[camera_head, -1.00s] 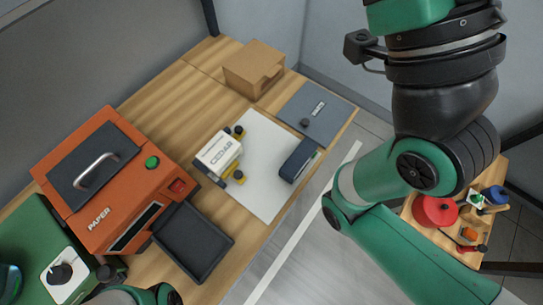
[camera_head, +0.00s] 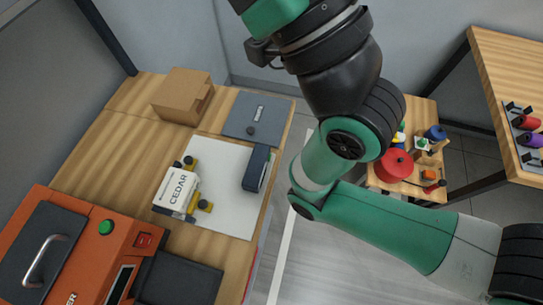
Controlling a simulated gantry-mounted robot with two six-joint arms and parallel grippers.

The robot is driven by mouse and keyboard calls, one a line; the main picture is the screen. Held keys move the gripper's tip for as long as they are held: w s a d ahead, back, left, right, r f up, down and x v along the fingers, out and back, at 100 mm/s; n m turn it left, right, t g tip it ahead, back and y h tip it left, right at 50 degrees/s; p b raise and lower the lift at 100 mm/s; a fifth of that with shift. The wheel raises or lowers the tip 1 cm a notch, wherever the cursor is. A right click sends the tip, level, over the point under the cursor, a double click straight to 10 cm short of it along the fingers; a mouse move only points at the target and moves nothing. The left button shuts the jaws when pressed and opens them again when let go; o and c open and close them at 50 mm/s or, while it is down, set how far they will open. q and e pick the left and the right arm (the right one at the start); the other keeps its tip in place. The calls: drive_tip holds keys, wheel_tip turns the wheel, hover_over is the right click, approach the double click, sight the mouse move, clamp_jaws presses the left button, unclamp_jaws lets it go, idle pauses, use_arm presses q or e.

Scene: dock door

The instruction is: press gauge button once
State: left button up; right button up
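No part that I can surely name as the gauge or its button shows. An orange machine (camera_head: 75,222) at the lower left, cut off by the frame edge, has a round green button (camera_head: 106,228) and a small red switch (camera_head: 143,241) on top. A white block labelled CEDAR (camera_head: 175,187) with yellow and black knobs sits on a pale sheet (camera_head: 228,210). A green and black arm of mine crosses the middle and right of the view. Neither gripper shows.
A cardboard box (camera_head: 183,95), a grey plate with a knob (camera_head: 257,115) and a dark blue block (camera_head: 256,168) are on the wooden bench. A dark tray (camera_head: 180,280) is at the front. Beyond the grey floor, a small table holds a red round container (camera_head: 394,166).

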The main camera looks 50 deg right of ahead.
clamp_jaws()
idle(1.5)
